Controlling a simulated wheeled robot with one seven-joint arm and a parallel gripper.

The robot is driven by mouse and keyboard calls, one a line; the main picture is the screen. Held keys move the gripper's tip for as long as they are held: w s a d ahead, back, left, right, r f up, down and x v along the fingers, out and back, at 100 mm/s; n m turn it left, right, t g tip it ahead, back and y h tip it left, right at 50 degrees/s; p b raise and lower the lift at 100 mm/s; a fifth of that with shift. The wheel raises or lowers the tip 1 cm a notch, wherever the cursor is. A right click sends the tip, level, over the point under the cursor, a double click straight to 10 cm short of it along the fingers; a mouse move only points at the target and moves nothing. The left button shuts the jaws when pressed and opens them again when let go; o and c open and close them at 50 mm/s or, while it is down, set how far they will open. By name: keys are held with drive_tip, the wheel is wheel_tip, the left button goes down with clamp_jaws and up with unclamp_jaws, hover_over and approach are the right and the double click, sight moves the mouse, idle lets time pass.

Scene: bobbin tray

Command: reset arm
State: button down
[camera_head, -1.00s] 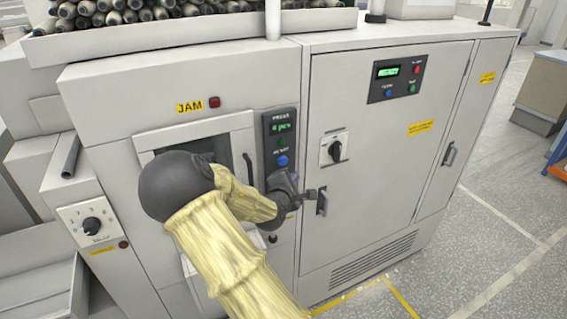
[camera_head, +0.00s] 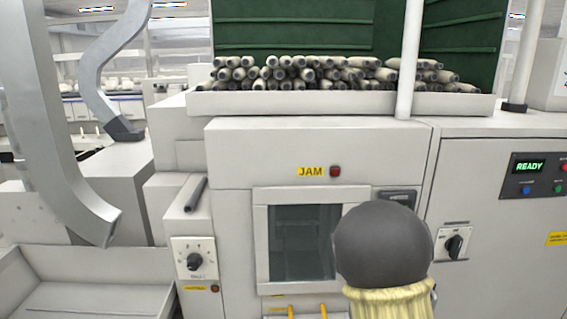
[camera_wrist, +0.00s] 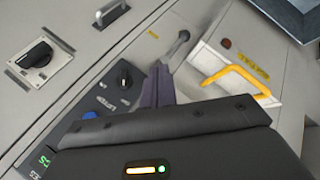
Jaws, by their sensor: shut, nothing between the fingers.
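My gripper (camera_wrist: 158,86) shows in the wrist view as short grey-purple fingers, closed together with nothing between them. It is in front of the machine's face, close to the control panel (camera_wrist: 104,102) with its blue button and black knob. In the head view my arm's dark rounded joint and yellow sleeve stand at the lower right, in front of the machine. They hide my gripper and most of the panel there.
The machine has a JAM label (camera_head: 311,171), a red lamp (camera_head: 335,171) and a dark window (camera_head: 302,242). Several bobbins (camera_head: 330,72) lie in a tray on top. A grey chute (camera_head: 60,130) stands at left. The cabinet display (camera_head: 529,167) reads READY.

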drive_tip(key=s+a+m+g+y+b, duration=0.2)
drive_tip(key=s+a, duration=0.3)
drive_tip(key=s, duration=0.3)
drive_tip(key=s+a+m+g+y+b, duration=0.2)
drive_tip(key=s+a+m, duration=0.3)
drive_tip(key=s, duration=0.4)
drive_tip(key=shift+m, duration=0.3)
